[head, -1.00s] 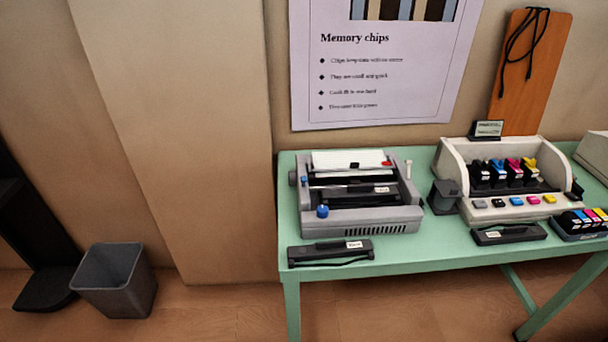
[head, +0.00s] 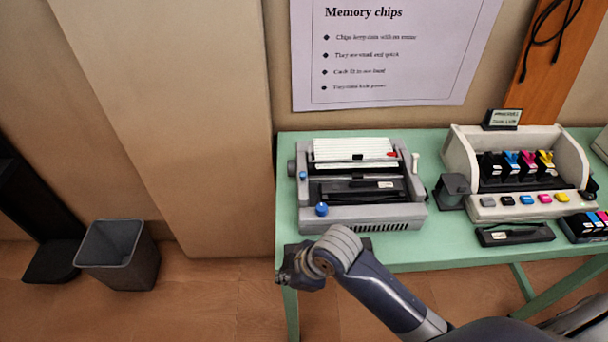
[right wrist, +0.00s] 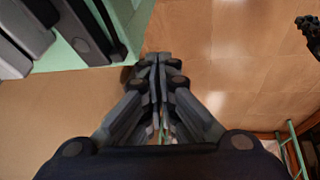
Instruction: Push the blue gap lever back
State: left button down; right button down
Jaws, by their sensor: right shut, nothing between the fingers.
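The grey printer (head: 376,217) stands at the left end of the green table. Two blue parts show on its left side: a small blue piece (head: 303,175) by the left wall and a round blue knob (head: 321,209) at the front left corner. I cannot tell for sure which one is the gap lever. My right arm comes in from the lower right, with its gripper (head: 298,267) at the table's front left edge, below and in front of the printer, apart from both blue parts. In the right wrist view its fingers (right wrist: 158,62) are shut and empty. My left gripper is not seen.
A white cartridge unit (head: 522,205) stands right of the printer, with a dark block (head: 452,190) between them. A black cartridge (head: 515,234) lies at the table's front. A grey bin (head: 117,257) stands on the floor at left. A poster (head: 391,60) hangs behind.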

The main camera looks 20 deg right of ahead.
aim_at(303, 176)
jog(key=w+r+n+g+h, duration=0.1)
jog(key=w+r+n, duration=0.65)
jog(key=n, duration=0.45)
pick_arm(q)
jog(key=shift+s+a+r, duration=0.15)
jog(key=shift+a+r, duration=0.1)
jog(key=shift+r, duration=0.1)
pick_arm(e)
jog(key=w+d+r+n+h, duration=0.3)
jog(key=w+d+r+n, duration=0.2)
jog(key=d+r+n, duration=0.2)
notch_tip(303, 176, up, 3)
jog(key=shift+d+f+g, duration=0.1)
jog(key=shift+d+g, duration=0.2)
jog(key=shift+d, duration=0.4)
pick_arm(q)
jog(key=shift+p, duration=0.3)
